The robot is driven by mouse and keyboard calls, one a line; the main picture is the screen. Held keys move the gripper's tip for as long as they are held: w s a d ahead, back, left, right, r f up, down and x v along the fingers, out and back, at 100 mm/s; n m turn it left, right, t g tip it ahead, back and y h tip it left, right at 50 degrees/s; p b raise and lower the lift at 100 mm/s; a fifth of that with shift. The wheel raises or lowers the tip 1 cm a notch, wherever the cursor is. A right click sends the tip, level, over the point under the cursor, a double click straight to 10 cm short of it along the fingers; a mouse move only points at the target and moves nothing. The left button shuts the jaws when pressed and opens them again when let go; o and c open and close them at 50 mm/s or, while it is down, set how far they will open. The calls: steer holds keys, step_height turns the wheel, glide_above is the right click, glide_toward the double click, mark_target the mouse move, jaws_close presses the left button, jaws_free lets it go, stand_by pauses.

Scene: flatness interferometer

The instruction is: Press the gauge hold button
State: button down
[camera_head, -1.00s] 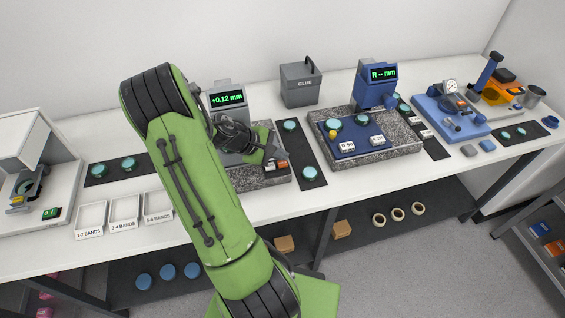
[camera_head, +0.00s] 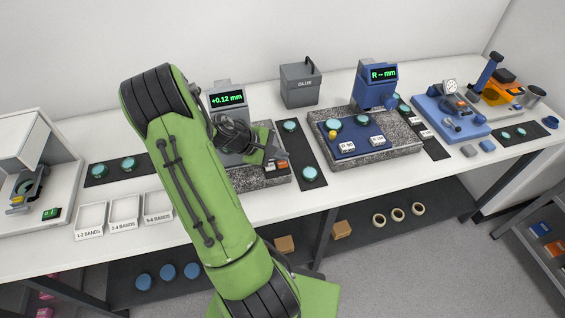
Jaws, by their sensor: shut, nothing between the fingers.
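The grey gauge (camera_head: 227,101) shows "+0.12 mm" on its green display and stands at the back of a speckled granite base (camera_head: 262,182). A small block with an orange-red button (camera_head: 282,165) sits at the front right of that base. I cannot read its label, so I cannot tell which part is the hold button. My gripper (camera_head: 268,160) is shut and empty, pointing down just left of the orange-red button. Whether its tips touch the block is too small to tell. My green arm hides the base's left part.
A dark mat with teal discs (camera_head: 309,173) lies right of the base. A second granite station with a blue gauge (camera_head: 376,85) stands further right. A grey glue box (camera_head: 299,84) is behind. Labelled trays (camera_head: 124,208) are at the left front.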

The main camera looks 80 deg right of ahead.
mark_target(279, 164)
stand_by(0.4)
steer(key=shift+f, duration=0.45)
steer(key=shift+f+b, duration=0.5)
steer(key=shift+b, duration=0.05)
stand_by(0.3)
steer(key=shift+r, duration=0.15)
steer(key=shift+r+p, duration=0.8)
steer(key=shift+p, duration=0.1)
step_height(279, 164, up, 5)
steer(key=p, duration=0.4)
steer(key=shift+r+p, duration=0.15)
steer(key=shift+p, duration=0.2)
stand_by(0.4)
